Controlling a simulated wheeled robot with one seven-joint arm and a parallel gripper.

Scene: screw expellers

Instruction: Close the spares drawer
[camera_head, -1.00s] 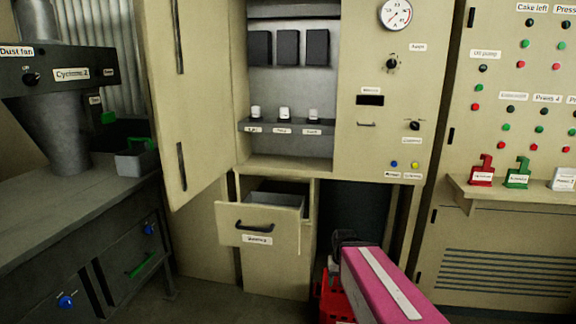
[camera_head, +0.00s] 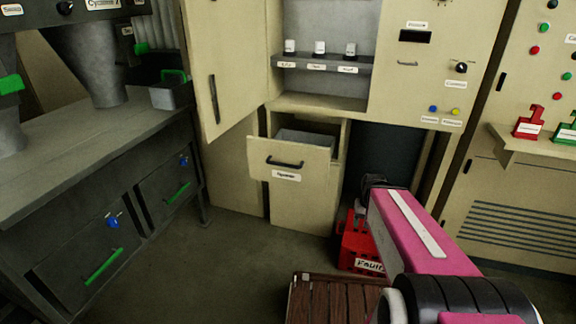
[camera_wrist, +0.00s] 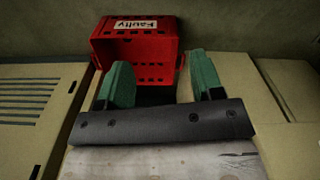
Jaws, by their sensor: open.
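The drawer (camera_head: 290,158) stands pulled out of the lower part of the beige cabinet, with a dark bar handle (camera_head: 285,164) and a white label too blurred to read surely. Its open top shows a grey inside. My gripper (camera_wrist: 160,82) shows in the wrist view with two green fingers apart and nothing between them. It faces a red crate, not the drawer, which is out of the wrist view. In the head view my pink arm reaches in from the lower right, to the right of the drawer; the fingers cannot be made out there.
The red crate (camera_head: 357,240) marked "Faulty" stands on the floor right of the drawer. A brown slatted wooden platform (camera_head: 325,298) lies in front. The open cabinet door (camera_head: 228,75) hangs above left of the drawer. A grey bench (camera_head: 85,160) fills the left. Floor before the drawer is clear.

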